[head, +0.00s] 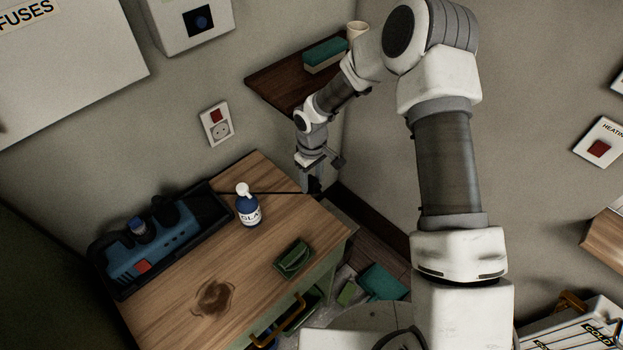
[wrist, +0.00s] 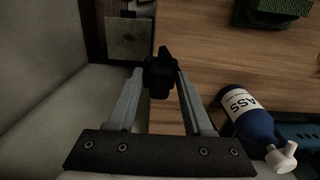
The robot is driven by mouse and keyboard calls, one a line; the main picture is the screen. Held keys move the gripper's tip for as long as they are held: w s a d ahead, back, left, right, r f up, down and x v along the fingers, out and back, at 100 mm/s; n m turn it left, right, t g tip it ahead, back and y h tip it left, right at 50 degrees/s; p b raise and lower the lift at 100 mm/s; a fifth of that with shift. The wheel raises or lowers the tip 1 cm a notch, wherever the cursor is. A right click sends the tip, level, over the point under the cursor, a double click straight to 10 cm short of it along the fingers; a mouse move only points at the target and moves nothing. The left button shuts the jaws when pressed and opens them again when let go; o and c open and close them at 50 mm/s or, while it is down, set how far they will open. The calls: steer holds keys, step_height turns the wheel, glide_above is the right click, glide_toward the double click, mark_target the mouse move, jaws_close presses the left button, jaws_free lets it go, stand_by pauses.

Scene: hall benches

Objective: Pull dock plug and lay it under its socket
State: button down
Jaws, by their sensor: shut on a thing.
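My gripper (head: 312,178) is shut on the black plug (wrist: 160,80), held between its fingertips over the right back corner of the wooden bench top (head: 255,255). The plug also shows dark below my gripper in the head view (head: 314,187). A thin black cable (head: 275,193) runs left from it, behind the bottle, towards the black dock tray (head: 212,205) with its blue unit (head: 150,250). The wall socket (head: 220,129), with a red switch above its round outlet, is empty, up and left of my gripper. Whether the plug touches the bench is unclear.
A blue bottle with white top (head: 248,208) stands close to the cable. A green block-like object (head: 293,258) and a brown stain (head: 213,298) are on the bench. A dark wall shelf (head: 275,85) holds a teal-topped sponge (head: 324,54) and a cup (head: 356,30).

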steer(key=shift+f+b, duration=2.45)
steer(key=shift+f, duration=0.7)
steer(key=shift+c, duration=1.1)
jaws_free()
steer(key=shift+r, duration=0.15)
